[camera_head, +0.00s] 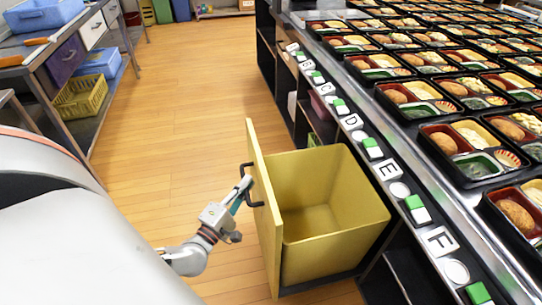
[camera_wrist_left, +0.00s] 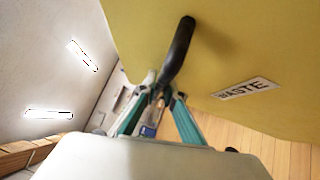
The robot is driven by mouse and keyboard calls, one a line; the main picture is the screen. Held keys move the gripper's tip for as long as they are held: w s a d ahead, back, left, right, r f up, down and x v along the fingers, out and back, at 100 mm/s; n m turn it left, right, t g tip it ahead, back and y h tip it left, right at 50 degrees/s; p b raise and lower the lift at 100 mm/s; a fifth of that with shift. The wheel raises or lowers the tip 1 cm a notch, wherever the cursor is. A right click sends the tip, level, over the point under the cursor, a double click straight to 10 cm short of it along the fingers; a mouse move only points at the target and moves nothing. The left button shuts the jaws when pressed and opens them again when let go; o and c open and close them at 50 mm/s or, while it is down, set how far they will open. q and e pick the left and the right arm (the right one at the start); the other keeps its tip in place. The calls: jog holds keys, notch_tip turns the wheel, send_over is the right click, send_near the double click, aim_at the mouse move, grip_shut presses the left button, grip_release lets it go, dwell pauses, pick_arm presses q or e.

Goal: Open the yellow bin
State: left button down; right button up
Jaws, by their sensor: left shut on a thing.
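The yellow bin (camera_head: 330,250) stands pulled out from under the counter, and its empty inside shows from above. Its tall front panel (camera_head: 263,200) faces left and carries a dark bar handle (camera_head: 251,187). My left gripper (camera_head: 243,188) is at the panel's outer side, shut on the handle. In the left wrist view, the dark handle (camera_wrist_left: 181,48) runs down between the teal fingers of my left gripper (camera_wrist_left: 160,98). A white "WASTE" label (camera_wrist_left: 245,88) shows on the yellow panel. The fingertips' contact is partly hidden. My right gripper is not in view.
A counter (camera_head: 410,160) with lettered plates and green-and-white blocks runs along the right, with rows of bento trays (camera_head: 470,140) on it. A workbench (camera_head: 70,50) with a yellow basket (camera_head: 82,97) stands at left. The wooden floor (camera_head: 190,110) between is clear.

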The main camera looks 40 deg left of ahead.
pick_arm(q)
jog(key=s+a, duration=0.1)
jog(key=s, duration=0.1)
jog(key=s+a, duration=0.2)
jog(key=shift+s+a, duration=0.25)
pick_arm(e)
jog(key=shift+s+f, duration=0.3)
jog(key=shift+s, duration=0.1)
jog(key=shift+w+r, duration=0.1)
pick_arm(q)
jog(key=c, duration=2.1)
grip_release()
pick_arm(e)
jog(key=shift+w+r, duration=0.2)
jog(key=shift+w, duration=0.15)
pick_arm(q)
jog(key=s+d+f, duration=0.1)
jog(key=s, duration=1)
jog(key=shift+s+d+f, duration=0.3)
jog(key=shift+s, duration=0.1)
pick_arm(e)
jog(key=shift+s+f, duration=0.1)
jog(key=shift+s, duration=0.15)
